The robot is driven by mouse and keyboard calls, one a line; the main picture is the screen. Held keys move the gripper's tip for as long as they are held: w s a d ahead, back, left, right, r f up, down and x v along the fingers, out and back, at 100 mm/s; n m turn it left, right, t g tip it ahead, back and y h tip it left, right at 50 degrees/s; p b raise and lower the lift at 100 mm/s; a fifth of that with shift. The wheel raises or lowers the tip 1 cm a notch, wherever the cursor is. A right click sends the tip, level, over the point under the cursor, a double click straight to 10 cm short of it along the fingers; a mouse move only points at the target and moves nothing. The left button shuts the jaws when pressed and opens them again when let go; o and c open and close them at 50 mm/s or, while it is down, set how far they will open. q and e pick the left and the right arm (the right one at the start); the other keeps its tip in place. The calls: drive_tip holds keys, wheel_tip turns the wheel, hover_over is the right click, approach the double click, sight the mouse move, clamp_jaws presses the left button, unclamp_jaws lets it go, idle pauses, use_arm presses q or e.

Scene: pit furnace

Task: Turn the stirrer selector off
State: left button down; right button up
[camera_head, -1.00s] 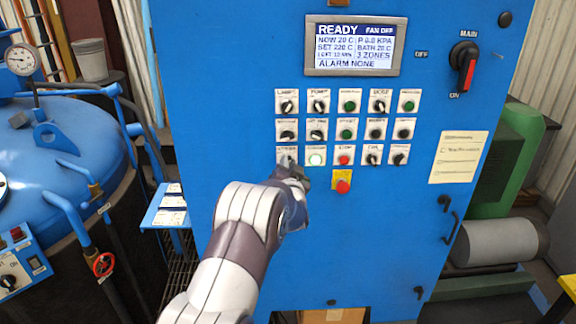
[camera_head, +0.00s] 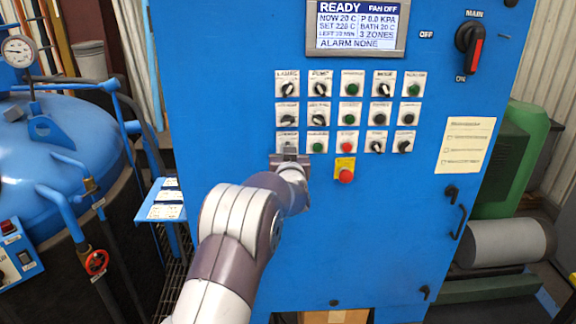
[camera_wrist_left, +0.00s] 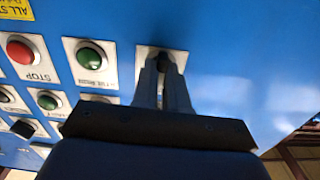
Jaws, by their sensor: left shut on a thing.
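The stirrer selector is the lower-left switch on the blue cabinet's control panel. Its plate (camera_head: 287,139) shows just above my left gripper (camera_head: 289,157), which covers the knob in the head view. In the left wrist view the dark knob (camera_wrist_left: 164,62) sits on its pale plate between the two fingertips of my left gripper (camera_wrist_left: 163,76). The gripper is shut on the knob. Which way the knob points is hard to tell. The label is too small to read surely. My right gripper is in neither view.
A green button (camera_head: 317,147) is close to the right of the selector, then a red stop button (camera_head: 347,146). A red emergency button (camera_head: 346,176) on yellow sits below. The display (camera_head: 356,27) reads READY. A small blue shelf (camera_head: 163,212) is left of my arm.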

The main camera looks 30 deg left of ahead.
use_arm(q)
drive_tip(key=shift+n+b, duration=3.2)
drive_tip(key=shift+n, duration=0.1)
drive_tip(key=c, duration=1.2)
unclamp_jaws()
drive_tip(key=shift+s, duration=0.1)
drive_tip(key=shift+o, duration=0.2)
drive_tip(key=shift+s, duration=0.1)
